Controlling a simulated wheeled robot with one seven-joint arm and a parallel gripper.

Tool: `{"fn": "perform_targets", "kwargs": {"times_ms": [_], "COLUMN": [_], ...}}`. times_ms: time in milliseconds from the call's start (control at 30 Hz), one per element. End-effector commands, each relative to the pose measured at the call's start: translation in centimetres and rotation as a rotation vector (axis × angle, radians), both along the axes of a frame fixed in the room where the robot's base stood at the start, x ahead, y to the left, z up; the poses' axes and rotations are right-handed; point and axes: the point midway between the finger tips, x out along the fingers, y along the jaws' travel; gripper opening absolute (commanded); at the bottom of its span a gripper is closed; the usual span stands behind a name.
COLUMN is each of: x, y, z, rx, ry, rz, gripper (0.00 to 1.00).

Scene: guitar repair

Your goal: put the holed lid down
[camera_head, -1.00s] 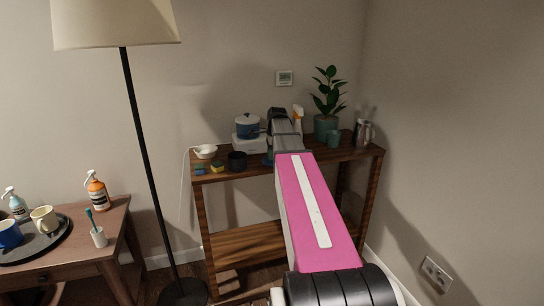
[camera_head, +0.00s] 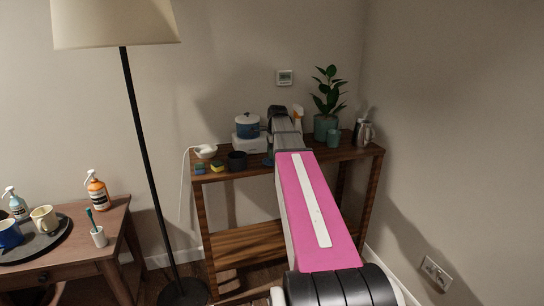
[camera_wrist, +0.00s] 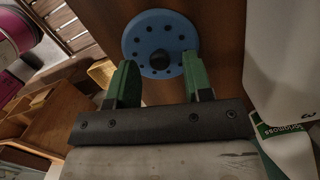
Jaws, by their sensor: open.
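The holed lid (camera_wrist: 147,25) is a blue disc with a ring of small dark holes and a dark round knob in its middle. In the wrist view it lies on a brown wooden surface, just beyond my fingertips. My gripper (camera_wrist: 160,63) has its two green fingers spread apart, one to each side of the knob, with nothing held between them. In the head view my gripper is at the shelf top behind my pink arm, and its fingers and the lid cannot be made out clearly.
A floor lamp (camera_head: 140,120) stands left.

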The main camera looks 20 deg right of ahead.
Motion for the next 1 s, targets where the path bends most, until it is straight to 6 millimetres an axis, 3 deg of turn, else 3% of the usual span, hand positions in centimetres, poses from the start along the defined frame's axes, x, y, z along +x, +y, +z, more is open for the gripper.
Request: {"fn": "perform_targets", "kwargs": {"times_ms": [400,600,1000], "x": [-0.1,-0.2,-0.3], "y": [-0.9,-1.2,-1.3], "z": [7.2,9.7,10.8], "rx": [-0.001,0.000,0.000], "ry": [-0.003,-0.002,0.000], "rz": [0.000,0.000,0.000], "gripper": [0.46,0.46,0.46]}}
